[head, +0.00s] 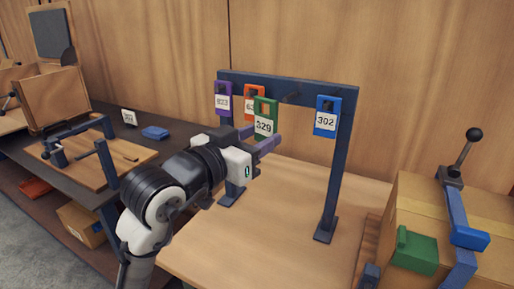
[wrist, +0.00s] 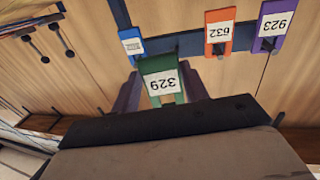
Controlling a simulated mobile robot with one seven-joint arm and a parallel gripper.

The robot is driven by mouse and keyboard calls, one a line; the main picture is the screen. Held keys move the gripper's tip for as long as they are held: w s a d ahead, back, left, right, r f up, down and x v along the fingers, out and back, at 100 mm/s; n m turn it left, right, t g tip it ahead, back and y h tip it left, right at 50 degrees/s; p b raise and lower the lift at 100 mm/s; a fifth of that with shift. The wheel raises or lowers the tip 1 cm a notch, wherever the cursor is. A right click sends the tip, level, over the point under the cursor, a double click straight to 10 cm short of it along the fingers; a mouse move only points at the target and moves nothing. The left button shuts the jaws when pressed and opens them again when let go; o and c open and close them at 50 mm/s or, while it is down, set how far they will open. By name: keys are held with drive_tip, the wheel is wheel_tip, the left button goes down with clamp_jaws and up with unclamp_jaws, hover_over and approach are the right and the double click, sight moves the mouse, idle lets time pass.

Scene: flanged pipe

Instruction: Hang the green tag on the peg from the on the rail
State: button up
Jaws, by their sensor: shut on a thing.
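The green tag (head: 265,106), with a white label reading 329, is upright in front of the rail. My gripper (head: 258,142) is shut on its lower part. In the wrist view, the green tag (wrist: 162,82) shows upside down between the two fingers of my gripper (wrist: 161,96). The dark rail (head: 340,91) carries pegs. A bare peg (head: 290,97) shows to the right of the green tag, between it and the blue tag (head: 326,116). The green tag appears apart from that peg and partly covers the orange tag (head: 252,91) in the head view.
A purple tag (head: 223,97) hangs at the rail's left end. The rail stands on two posts on a wooden table (head: 280,215). A box with a green block (head: 415,250) and a lever clamp (head: 458,205) stands at right. A dark bench (head: 110,120) is at left.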

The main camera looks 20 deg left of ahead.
drive_tip(key=shift+w, duration=0.2)
drive_tip(key=w+p, duration=0.2)
drive_tip(key=w, duration=0.9)
drive_tip(key=shift+w+d+f, duration=0.15)
drive_tip(key=shift+f, duration=0.25)
idle(0.9)
idle(0.6)
drive_tip(key=o, duration=1.1)
drive_tip(key=shift+f, duration=0.2)
